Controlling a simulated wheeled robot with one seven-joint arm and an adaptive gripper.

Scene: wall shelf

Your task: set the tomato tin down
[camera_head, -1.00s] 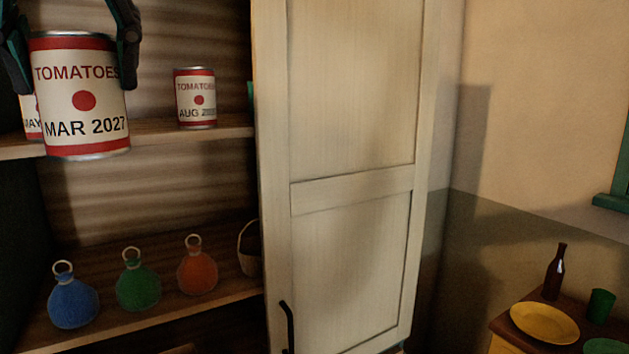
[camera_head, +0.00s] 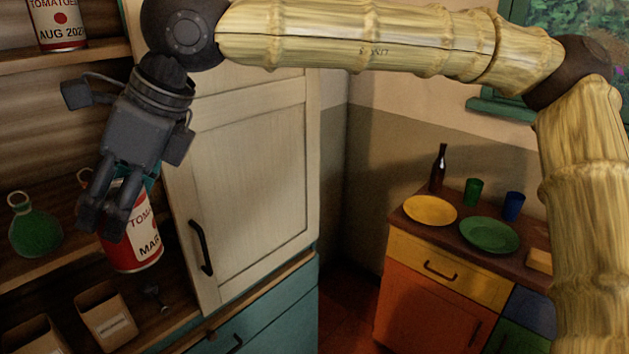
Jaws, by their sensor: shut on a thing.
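The tin hangs slightly tilted in front of the open shelves, left of the cabinet door. Whether it touches any surface I cannot tell. A second tomato tin (camera_head: 60,22), marked "AUG 202", stands on the upper shelf (camera_head: 50,58) at the top left, cut by the frame edge.
A green flask (camera_head: 35,228) stands on the middle shelf. Cardboard boxes (camera_head: 106,318) and a small dark object (camera_head: 155,295) sit on the lower level. The pale door (camera_head: 255,170) stands right of the tin. A sideboard (camera_head: 435,285) with plates, cups and a bottle is farther right.

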